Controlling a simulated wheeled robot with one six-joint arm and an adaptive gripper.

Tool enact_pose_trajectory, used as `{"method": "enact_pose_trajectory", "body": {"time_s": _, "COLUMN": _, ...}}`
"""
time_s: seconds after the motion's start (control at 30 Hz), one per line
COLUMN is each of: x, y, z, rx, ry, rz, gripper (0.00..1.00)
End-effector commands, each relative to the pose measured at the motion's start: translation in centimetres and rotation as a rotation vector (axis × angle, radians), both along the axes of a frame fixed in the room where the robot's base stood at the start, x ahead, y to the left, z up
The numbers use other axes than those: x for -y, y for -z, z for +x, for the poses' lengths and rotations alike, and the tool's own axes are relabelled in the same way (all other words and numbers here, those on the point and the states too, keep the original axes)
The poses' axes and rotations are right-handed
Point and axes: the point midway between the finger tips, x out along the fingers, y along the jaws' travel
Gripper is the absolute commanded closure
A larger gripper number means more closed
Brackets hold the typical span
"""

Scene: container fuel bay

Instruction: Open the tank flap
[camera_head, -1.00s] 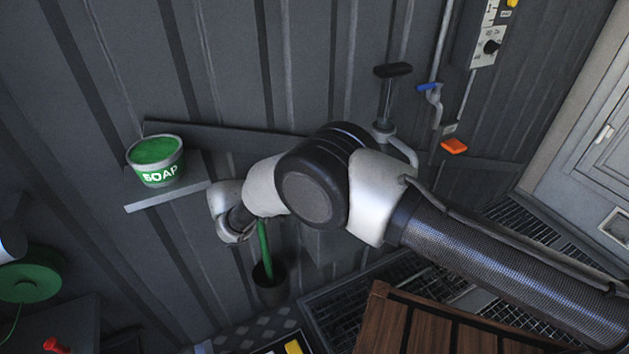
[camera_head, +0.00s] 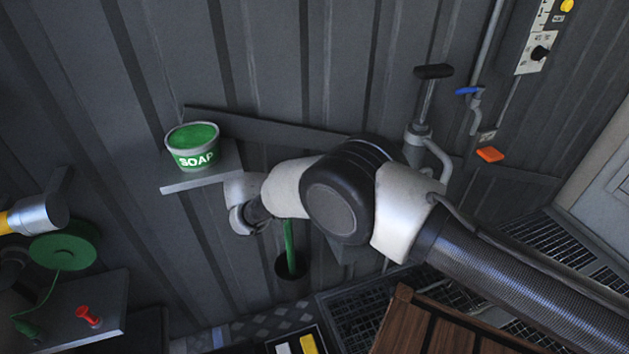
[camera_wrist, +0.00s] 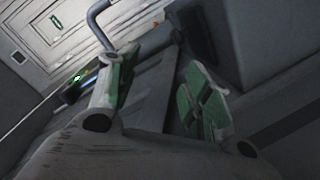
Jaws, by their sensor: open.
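I cannot make out a tank flap in either current view. My gripper (camera_wrist: 155,88) is open in the wrist view. Its two fingers, with worn green pads, stand apart with nothing held between them. Behind them are a dark grey wall and a bent grey pipe (camera_wrist: 98,18). In the head view my arm reaches from the lower right to the middle, and the gripper itself is not clearly seen there.
A green soap tub (camera_head: 193,150) stands on a wall shelf (camera_head: 187,186). A hand pump (camera_head: 424,105), blue-handled valve (camera_head: 468,91) and orange piece (camera_head: 490,155) are right. A green reel (camera_head: 68,248) and silver cylinder (camera_head: 40,213) are left. Wooden slats (camera_head: 430,318) lie below my arm.

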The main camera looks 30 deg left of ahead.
Motion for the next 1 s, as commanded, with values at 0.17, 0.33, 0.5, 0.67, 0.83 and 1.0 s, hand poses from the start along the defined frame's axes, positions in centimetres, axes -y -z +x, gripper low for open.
{"method": "enact_pose_trajectory", "body": {"time_s": 0.17, "x": -3.0, "y": -0.7, "z": -3.3, "rx": 0.001, "ry": -0.004, "rz": 0.004, "gripper": 0.51}}
{"method": "enact_pose_trajectory", "body": {"time_s": 0.33, "x": -4.7, "y": -1.2, "z": -5.4, "rx": 0.001, "ry": -0.002, "rz": 0.002, "gripper": 0.51}}
{"method": "enact_pose_trajectory", "body": {"time_s": 0.5, "x": -5.4, "y": -1.5, "z": -6.3, "rx": 0.000, "ry": -0.001, "rz": 0.001, "gripper": 0.51}}
{"method": "enact_pose_trajectory", "body": {"time_s": 0.67, "x": -5.5, "y": -1.6, "z": -6.5, "rx": 0.000, "ry": 0.000, "rz": 0.000, "gripper": 0.51}}
{"method": "enact_pose_trajectory", "body": {"time_s": 0.83, "x": -5.5, "y": -1.6, "z": -6.5, "rx": 0.000, "ry": 0.000, "rz": 0.000, "gripper": 0.51}}
{"method": "enact_pose_trajectory", "body": {"time_s": 1.0, "x": -5.5, "y": -1.6, "z": -6.5, "rx": 0.000, "ry": 0.000, "rz": 0.000, "gripper": 0.51}}
